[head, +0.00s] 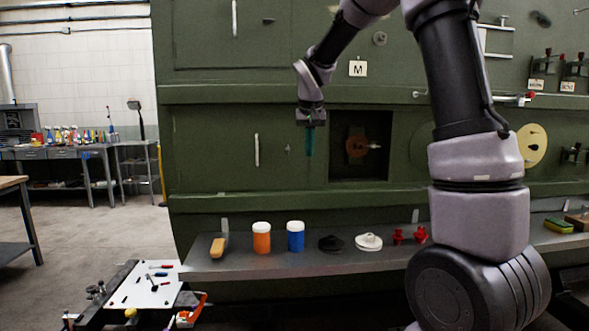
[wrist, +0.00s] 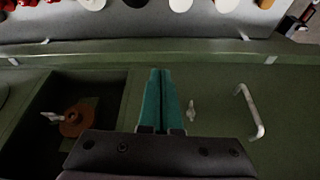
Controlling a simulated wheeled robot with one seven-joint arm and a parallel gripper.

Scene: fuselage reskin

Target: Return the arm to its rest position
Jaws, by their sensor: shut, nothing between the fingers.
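My gripper (head: 310,142) hangs pointing down in front of the green fuselage panel (head: 215,150), left of a dark square opening (head: 376,135). In the wrist view its two teal fingers (wrist: 162,100) lie together with nothing between them. My arm reaches up and over from the right of the head view, bent at the elbow and wrist. The gripper is above the shelf and apart from the things on it. A brown round part with a light handle (head: 357,147) sits inside the opening, and it also shows in the wrist view (wrist: 75,117).
A grey shelf (head: 290,262) below holds an orange jar (head: 261,238), a blue jar (head: 295,236), black and white discs and red parts. A white handle (head: 257,150) sticks out left of my gripper. A white tool board (head: 148,287) stands lower left. Open floor lies left.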

